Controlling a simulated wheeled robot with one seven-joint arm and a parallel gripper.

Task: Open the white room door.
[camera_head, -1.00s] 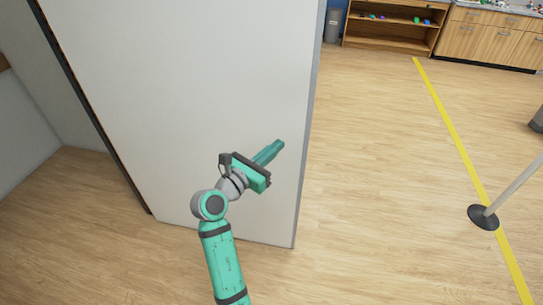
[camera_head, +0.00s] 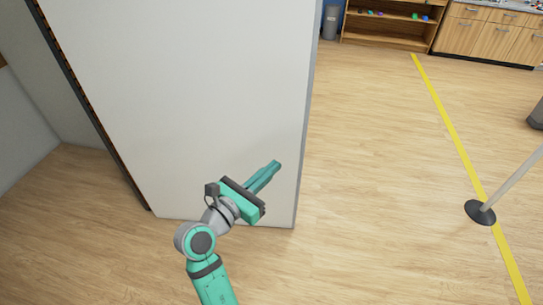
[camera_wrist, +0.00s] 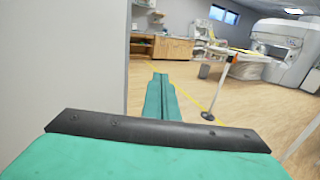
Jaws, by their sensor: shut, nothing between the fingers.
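The white door (camera_head: 190,90) stands in the left half of the head view, with open floor past its right edge. No handle shows on the part in view. My gripper (camera_head: 276,165) is shut and empty, in front of the lower part of the door near its right edge; I cannot tell whether it touches. In the wrist view the shut fingers (camera_wrist: 160,77) point past the door's edge into the room, and a pale panel that looks like the door (camera_wrist: 60,60) fills the left side.
A post on a black round base (camera_head: 480,212) stands on a yellow floor line (camera_head: 450,120) at the right. Wooden shelves (camera_head: 388,35) and cabinets (camera_head: 490,38) line the back. A large scanner (camera_wrist: 285,45) and a table (camera_wrist: 240,55) show in the wrist view. The floor between is clear.

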